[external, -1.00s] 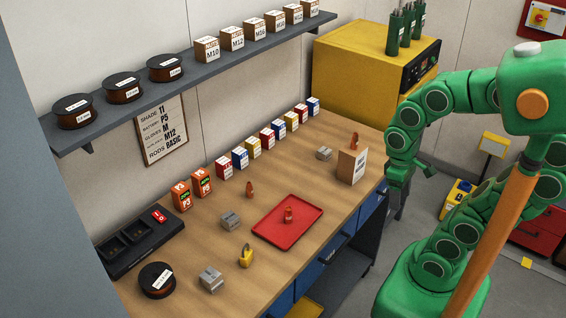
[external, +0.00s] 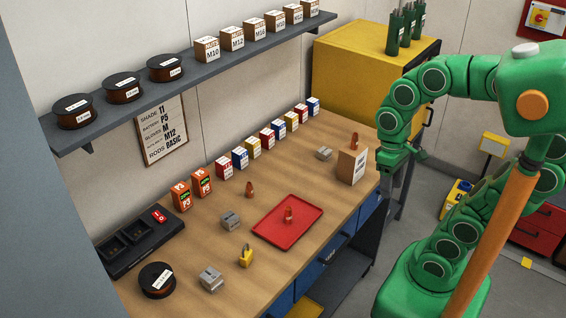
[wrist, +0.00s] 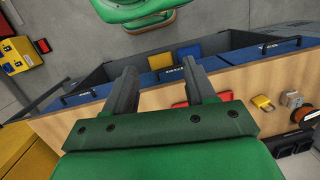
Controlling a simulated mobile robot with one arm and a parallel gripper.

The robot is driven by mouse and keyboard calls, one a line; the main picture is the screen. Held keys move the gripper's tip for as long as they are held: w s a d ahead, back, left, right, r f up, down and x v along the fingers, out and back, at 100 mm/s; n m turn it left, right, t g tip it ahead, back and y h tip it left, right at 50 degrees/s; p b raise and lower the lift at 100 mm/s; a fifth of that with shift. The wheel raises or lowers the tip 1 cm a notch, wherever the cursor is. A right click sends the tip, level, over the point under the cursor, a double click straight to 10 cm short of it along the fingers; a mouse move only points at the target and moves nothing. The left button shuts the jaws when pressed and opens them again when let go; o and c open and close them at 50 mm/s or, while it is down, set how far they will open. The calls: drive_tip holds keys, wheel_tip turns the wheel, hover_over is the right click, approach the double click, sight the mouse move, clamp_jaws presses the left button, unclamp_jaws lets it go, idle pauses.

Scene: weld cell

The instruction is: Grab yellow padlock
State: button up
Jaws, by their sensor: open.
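The yellow padlock (external: 246,256) stands on the wooden bench near its front edge, between the red tray (external: 274,238) and a grey block (external: 211,278). The padlock also shows in the wrist view (wrist: 263,103), right of my fingers. My gripper (external: 404,160) is at the bench's far right end, well away from the padlock. In the wrist view, my gripper (wrist: 162,85) has its two dark fingers apart with nothing between them.
A brown box (external: 352,166) stands on the bench close to my gripper. An orange nozzle-like piece (external: 288,215) is on the tray. A black spool (external: 157,280) lies left of the padlock. Coloured boxes line the wall, under a shelf (external: 200,72). Bare wood surrounds the padlock.

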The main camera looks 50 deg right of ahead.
drive_tip(key=w+a+m+g+y, duration=0.1)
drive_tip(key=w+a+m+y, duration=1.2)
drive_tip(key=w+a, duration=1.3)
drive_tip(key=m, duration=0.1)
approach(243, 263)
drive_tip(key=shift+s+a+r+h, duration=0.15)
drive_tip(key=shift+a+r+h, duration=0.05)
drive_tip(key=shift+a+r, duration=0.2)
drive_tip(key=shift+s+a+r+h, duration=0.2)
drive_tip(key=shift+a+r, duration=0.1)
drive_tip(key=shift+a, duration=0.25)
drive_tip(key=shift+a+f, duration=0.15)
drive_tip(key=shift+f, duration=0.35)
drive_tip(key=shift+w+f+x, duration=0.1)
drive_tip(key=shift+f+x, duration=0.05)
drive_tip(key=shift+x, duration=1.7)
drive_tip(key=shift+w+f+x, duration=0.1)
drive_tip(key=shift+x, duration=1.75)
clamp_jaws()
drive_tip(key=shift+r, duration=0.1)
